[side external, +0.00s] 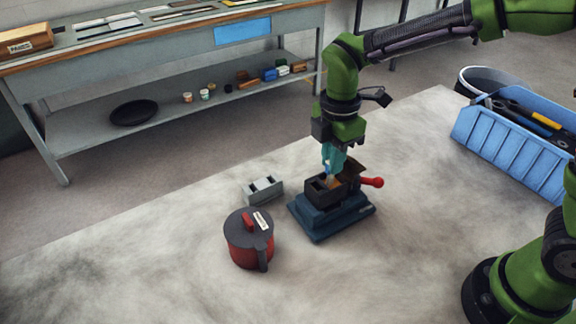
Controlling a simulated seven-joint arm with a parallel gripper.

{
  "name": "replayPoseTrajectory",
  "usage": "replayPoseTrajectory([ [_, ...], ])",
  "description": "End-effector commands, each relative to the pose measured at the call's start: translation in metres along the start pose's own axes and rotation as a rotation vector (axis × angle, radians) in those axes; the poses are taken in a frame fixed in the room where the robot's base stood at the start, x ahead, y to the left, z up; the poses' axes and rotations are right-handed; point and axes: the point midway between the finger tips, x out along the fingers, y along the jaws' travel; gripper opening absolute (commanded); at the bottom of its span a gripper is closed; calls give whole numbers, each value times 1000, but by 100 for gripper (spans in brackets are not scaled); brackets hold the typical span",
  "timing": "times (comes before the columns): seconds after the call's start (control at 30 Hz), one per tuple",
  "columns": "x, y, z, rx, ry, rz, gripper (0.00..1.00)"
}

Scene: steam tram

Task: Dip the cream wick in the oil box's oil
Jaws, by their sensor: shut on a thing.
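My gripper (332,169) points down with its teal fingers just above the dark oil box (318,194). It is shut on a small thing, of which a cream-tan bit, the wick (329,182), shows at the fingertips. The wick's lower end is at the box's opening; I cannot tell whether it touches the oil, which I cannot make out. The oil box sits on a blue stepped base (322,222). A brown raised lid or plate and a red-knobbed lever (372,182) are at its right.
A red can with a dark lid (248,245) stands front left of the base. A small grey notched block (263,190) lies behind it. A blue bin of tools (515,150) is at the right. The pale tabletop is clear at left and front.

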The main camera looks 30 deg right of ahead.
Motion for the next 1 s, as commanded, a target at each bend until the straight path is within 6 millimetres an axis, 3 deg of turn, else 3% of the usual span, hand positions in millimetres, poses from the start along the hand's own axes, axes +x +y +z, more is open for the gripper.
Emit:
replayPoseTrajectory([
  [1.0,12,0,0,1,0,-1,0],
])
